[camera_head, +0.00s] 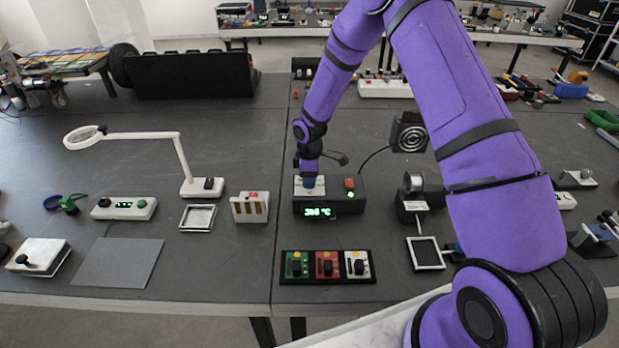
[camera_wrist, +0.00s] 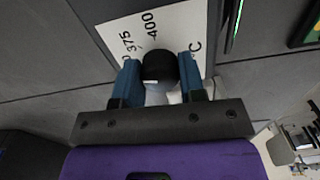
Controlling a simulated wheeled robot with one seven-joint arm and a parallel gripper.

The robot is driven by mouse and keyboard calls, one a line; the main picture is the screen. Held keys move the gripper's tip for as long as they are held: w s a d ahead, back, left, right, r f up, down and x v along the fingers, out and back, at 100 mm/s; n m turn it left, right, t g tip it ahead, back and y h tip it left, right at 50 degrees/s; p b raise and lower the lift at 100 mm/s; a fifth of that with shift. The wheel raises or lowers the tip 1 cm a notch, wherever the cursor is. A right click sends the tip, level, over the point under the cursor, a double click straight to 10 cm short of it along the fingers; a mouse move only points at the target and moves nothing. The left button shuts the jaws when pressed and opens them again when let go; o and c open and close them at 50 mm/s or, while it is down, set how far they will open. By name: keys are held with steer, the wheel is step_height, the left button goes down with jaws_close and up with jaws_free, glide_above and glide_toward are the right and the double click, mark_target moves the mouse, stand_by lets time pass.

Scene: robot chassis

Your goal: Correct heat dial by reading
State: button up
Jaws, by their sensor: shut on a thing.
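The heat station (camera_head: 345,193) is a dark box near the middle of the table, with a green lit readout (camera_head: 318,211) on its front that looks like 3-something °C; its middle digits are too small to be sure of. Its white dial plate (camera_wrist: 190,22) shows the printed numbers 375 and 400 in the wrist view. The black round dial knob (camera_wrist: 160,68) stands on this plate. My gripper (camera_wrist: 160,85) has its two blue fingers shut on the knob, one on each side. In the head view my gripper (camera_head: 308,180) points down onto the plate, hiding most of the knob.
A red button (camera_head: 350,184) and a small green light sit on the box, right of my gripper. A black fan-like unit (camera_head: 408,133) stands behind, joined by a cable. A panel of three coloured switches (camera_head: 326,266) lies in front. A magnifier lamp (camera_head: 180,160) stands left.

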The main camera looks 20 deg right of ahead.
steer(key=m, duration=0.5)
steer(key=shift+m, duration=0.3)
stand_by(0.4)
steer(key=o, duration=0.9)
step_height(320, 180, up, 11)
steer(key=shift+f, duration=0.1)
stand_by(0.3)
